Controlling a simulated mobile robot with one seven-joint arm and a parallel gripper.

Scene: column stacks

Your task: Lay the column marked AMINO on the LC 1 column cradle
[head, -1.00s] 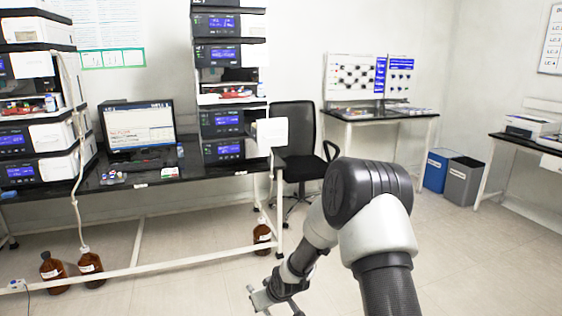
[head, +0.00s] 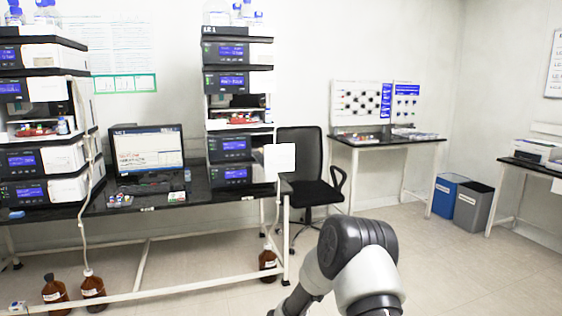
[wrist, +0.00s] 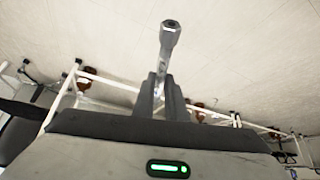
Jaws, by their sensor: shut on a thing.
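In the wrist view my gripper (wrist: 167,97) is shut on a slim metal column (wrist: 168,45) with a hexagonal end fitting, which sticks out beyond the fingertips. No marking on it can be read, so I cannot tell if it says AMINO. In the head view the gripper is below the frame and only part of my arm shows. The LC 1 stack (head: 238,82), with its label at the top, stands on the bench left of centre. It has an open-fronted bay with small coloured items. I cannot make out the column cradle.
The black bench (head: 150,197) carries a monitor (head: 148,150) and another instrument stack (head: 40,125) at left. A black chair (head: 305,160) stands right of the LC 1 stack. Brown bottles (head: 92,288) stand on the floor under the bench. Open floor lies at right.

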